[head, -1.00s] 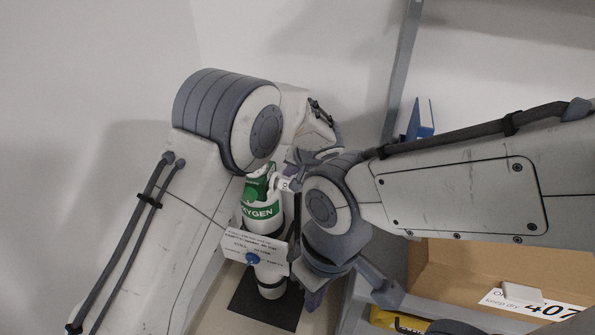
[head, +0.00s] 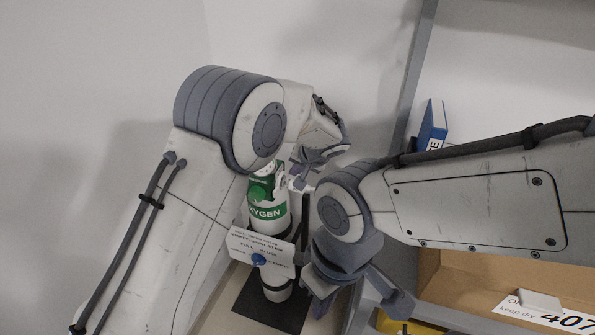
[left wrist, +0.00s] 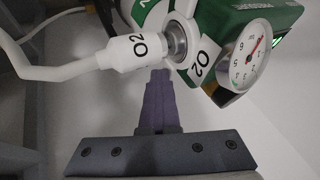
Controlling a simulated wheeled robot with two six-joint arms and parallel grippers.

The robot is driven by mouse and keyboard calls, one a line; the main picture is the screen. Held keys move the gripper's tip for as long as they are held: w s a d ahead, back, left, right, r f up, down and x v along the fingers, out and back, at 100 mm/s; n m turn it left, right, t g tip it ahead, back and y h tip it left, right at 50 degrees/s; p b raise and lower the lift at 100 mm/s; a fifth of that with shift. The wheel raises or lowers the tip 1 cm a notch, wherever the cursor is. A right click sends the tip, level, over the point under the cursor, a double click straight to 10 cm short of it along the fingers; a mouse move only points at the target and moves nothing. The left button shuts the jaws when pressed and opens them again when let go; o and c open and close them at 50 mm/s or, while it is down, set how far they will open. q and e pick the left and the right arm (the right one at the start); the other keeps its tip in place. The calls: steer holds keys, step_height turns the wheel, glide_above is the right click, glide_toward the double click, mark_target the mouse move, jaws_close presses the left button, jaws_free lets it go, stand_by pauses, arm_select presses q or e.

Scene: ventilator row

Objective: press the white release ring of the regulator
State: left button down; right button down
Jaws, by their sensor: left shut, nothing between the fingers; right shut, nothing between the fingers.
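In the left wrist view the green regulator (left wrist: 225,25) carries a round white dial gauge (left wrist: 248,56). A white hose sleeve (left wrist: 138,50) marked O2 joins it at a metallic collar (left wrist: 181,42). In the head view my left gripper (head: 303,180) is beside the top of the oxygen cylinder (head: 268,213). My right gripper (head: 322,308) is shut and empty, lower, right of the cylinder.
The cylinder stands on a black plate (head: 270,305). A shelf with a cardboard box (head: 470,280) and a blue binder (head: 431,125) is at right.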

arm_select(q)
steer(key=s+d+r, duration=0.6)
steer(key=r, duration=0.2)
steer(key=shift+s+d, duration=0.2)
steer(key=shift+s, duration=0.2)
arm_select(e)
steer(key=shift+s+d+f, duration=0.25)
steer(key=shift+f, duration=0.1)
